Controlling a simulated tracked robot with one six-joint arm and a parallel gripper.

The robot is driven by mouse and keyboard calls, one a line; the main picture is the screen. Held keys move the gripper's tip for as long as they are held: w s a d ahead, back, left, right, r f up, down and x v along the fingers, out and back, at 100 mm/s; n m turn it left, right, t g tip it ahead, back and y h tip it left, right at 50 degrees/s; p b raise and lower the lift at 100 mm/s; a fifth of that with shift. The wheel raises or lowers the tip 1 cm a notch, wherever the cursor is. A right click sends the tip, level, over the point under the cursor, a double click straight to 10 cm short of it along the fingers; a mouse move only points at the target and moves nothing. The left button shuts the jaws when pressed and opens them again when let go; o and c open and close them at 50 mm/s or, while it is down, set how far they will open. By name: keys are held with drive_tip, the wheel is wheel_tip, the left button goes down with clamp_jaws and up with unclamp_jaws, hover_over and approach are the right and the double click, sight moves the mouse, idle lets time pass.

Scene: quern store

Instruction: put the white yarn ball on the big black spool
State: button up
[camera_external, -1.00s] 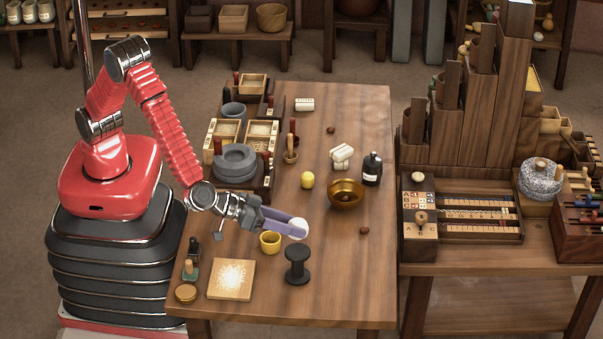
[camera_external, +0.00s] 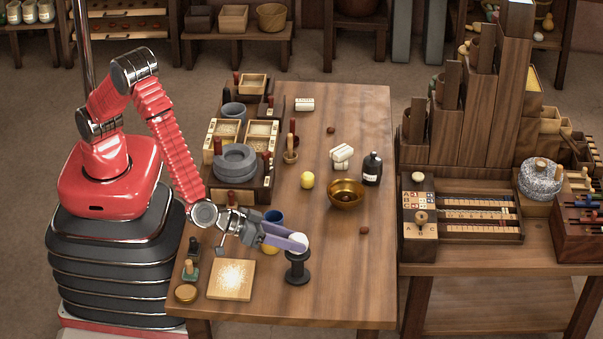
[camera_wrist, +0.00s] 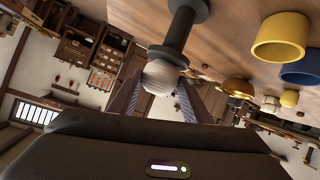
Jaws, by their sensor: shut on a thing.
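The white yarn ball (camera_external: 299,241) is pinched between the fingertips of my gripper (camera_external: 292,242), and it shows between the two fingers in the wrist view (camera_wrist: 160,77). The big black spool (camera_external: 298,270) stands upright on the table directly below the ball. In the wrist view, which is turned over, the spool (camera_wrist: 178,28) has its end flange right against the ball. I cannot tell whether ball and spool touch or a small gap is left. My fingers hide part of the spool's top in the outside view.
A yellow cup (camera_external: 270,250), partly hidden by my gripper, and a blue cup (camera_external: 275,218) stand close by. A square board (camera_external: 232,280) lies to the left. The table's front right is clear.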

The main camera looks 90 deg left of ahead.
drive_tip(key=o, duration=1.1)
drive_tip(key=shift+c, duration=0.2)
drive_tip(key=v, duration=1.2)
